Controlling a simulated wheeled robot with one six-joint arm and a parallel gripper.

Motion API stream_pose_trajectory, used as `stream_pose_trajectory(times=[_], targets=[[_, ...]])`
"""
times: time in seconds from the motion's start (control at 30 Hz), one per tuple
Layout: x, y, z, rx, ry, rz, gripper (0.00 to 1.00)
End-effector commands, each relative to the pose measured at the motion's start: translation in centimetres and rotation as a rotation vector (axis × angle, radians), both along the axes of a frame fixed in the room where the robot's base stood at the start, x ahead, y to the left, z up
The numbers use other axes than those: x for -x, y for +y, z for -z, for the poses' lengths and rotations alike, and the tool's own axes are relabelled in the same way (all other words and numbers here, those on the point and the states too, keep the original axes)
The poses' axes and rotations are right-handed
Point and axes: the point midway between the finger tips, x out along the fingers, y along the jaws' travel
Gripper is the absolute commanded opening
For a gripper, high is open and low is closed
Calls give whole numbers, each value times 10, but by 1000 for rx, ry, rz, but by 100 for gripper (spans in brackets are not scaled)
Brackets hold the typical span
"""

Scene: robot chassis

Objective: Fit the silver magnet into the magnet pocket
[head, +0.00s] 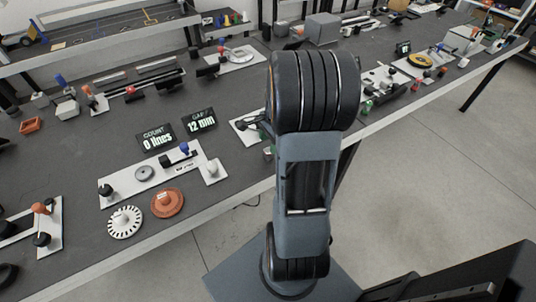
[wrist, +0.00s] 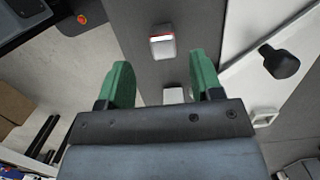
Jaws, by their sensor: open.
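In the wrist view, my gripper (wrist: 160,62) is open, its two green fingers wide apart with nothing held between them. A small silver-grey block with a red and white end (wrist: 163,45) lies on the dark surface just beyond the fingertips; it looks like the silver magnet. A pale block (wrist: 173,96) shows between the fingers, partly hidden by the gripper body. A small white square frame (wrist: 264,117) sits to the right of the right finger; I cannot tell if it is the magnet pocket. In the head view my arm hides most of the gripper.
A white plate with a black knob (wrist: 279,61) is at the right in the wrist view. In the head view, the long dark bench (head: 75,200) carries two displays (head: 198,122), an orange disc (head: 167,203) and a white toothed disc (head: 124,222). Bare floor lies right of the bench.

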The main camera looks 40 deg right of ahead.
Motion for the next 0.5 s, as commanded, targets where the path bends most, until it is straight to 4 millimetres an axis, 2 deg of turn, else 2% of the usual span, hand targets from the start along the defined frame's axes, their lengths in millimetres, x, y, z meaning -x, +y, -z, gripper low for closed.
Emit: stream_pose_trajectory(times=[0.3,0.5], targets=[[-4,4,39,-1,3,-3,60],[-4,5,51,0,1,-2,60]])
